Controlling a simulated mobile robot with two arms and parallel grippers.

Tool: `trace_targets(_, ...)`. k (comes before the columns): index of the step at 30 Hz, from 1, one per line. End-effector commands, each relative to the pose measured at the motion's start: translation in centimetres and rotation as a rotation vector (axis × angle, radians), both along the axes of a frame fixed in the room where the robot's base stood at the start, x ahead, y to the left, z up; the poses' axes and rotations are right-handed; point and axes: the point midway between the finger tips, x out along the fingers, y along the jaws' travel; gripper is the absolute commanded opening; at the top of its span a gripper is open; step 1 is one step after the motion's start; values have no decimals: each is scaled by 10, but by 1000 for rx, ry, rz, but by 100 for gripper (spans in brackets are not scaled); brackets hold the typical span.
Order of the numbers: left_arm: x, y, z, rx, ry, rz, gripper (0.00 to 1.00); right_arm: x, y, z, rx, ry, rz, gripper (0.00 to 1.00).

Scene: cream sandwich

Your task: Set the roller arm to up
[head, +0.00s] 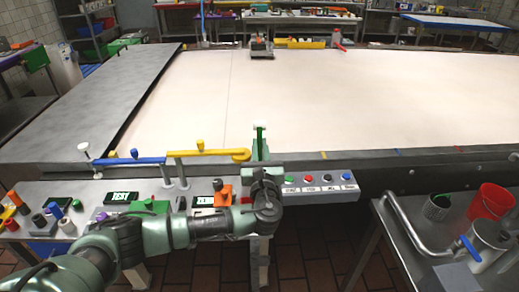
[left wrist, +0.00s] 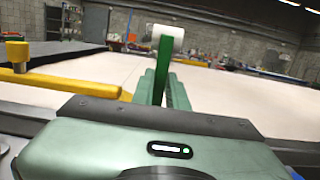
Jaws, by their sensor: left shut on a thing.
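The roller arm is a green upright bar (head: 260,143) with a white roller at its top, at the front edge of the large pale belt in the head view. In the left wrist view the green bar (left wrist: 158,80) stands near vertical with its white roller (left wrist: 168,37) on top. My left gripper (head: 259,162) reaches forward to it from the front. Its fingers (left wrist: 165,88) are closed around the lower part of the bar, which they partly hide. The roller sticks out above the fingers. My right gripper is in neither view.
A yellow arm (head: 205,153) and a blue arm (head: 135,161) lie level just left of the green bar. A button panel (head: 320,190) is to the right. A side table (head: 405,235) holds a red bucket (head: 491,202). The belt (head: 300,100) ahead is mostly clear.

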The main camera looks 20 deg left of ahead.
Motion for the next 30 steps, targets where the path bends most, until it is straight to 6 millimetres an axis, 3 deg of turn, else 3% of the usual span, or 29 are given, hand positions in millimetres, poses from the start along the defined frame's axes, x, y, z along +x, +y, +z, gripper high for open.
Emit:
trace_targets(18,-3,0,2,22,-43,3,0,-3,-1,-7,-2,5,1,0)
trace_targets(19,-3,0,2,22,-43,3,17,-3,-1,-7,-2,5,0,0)
trace_targets(21,-3,0,1,22,-43,3,36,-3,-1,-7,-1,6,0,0)
trace_targets(30,-4,-1,0,21,-40,1,36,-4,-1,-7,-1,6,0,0)
